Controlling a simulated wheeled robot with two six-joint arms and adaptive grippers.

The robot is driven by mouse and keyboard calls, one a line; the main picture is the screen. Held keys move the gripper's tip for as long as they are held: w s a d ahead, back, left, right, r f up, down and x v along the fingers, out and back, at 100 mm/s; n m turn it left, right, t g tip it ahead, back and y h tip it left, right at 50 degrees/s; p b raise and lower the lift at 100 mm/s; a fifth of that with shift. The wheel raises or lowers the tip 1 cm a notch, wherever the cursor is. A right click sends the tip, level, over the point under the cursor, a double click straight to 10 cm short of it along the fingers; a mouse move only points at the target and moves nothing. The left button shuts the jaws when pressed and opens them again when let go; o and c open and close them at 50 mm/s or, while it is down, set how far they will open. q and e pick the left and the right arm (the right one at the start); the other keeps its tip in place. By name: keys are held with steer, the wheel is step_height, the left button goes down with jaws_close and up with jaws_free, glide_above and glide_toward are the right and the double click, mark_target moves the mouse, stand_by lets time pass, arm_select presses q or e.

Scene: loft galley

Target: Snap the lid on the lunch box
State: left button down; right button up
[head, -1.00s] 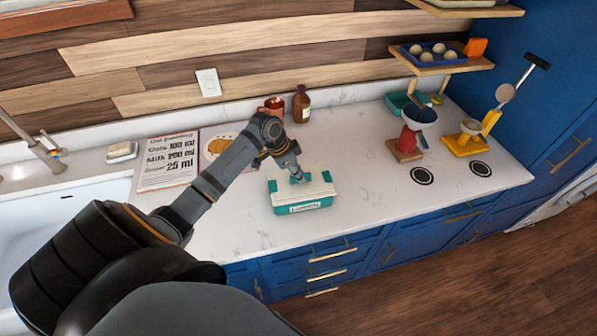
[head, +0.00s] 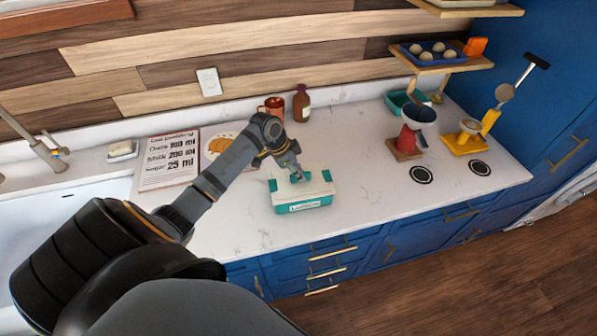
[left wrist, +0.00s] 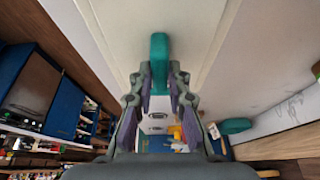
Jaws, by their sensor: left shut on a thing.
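The teal lunch box (head: 303,208) stands on the white counter, its label facing the front edge. The cream lid (head: 318,188) lies over the top of the box. I cannot tell whether its rim is fully seated. My left gripper (head: 298,177) comes down from above onto the middle of the lid. In the left wrist view its fingers (left wrist: 159,82) are shut on the teal handle (left wrist: 159,50) of the lid, with the cream lid surface around it. The fingers hide part of the lid. My right gripper is not in view.
A recipe board (head: 168,160), a brown bottle (head: 302,104) and a copper mug (head: 273,108) stand behind the box. The sink (head: 70,215) is at the left. Counter around the box is clear.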

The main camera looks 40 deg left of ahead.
arm_select(q)
steer(key=shift+r+p, duration=0.1)
steer(key=shift+p, duration=0.2)
stand_by(0.6)
steer(key=shift+f+p, duration=0.25)
steer(key=shift+p, duration=0.2)
stand_by(0.7)
steer(key=c, duration=1.2)
jaws_free()
steer(key=o, duration=0.5)
steer(key=shift+c, duration=0.2)
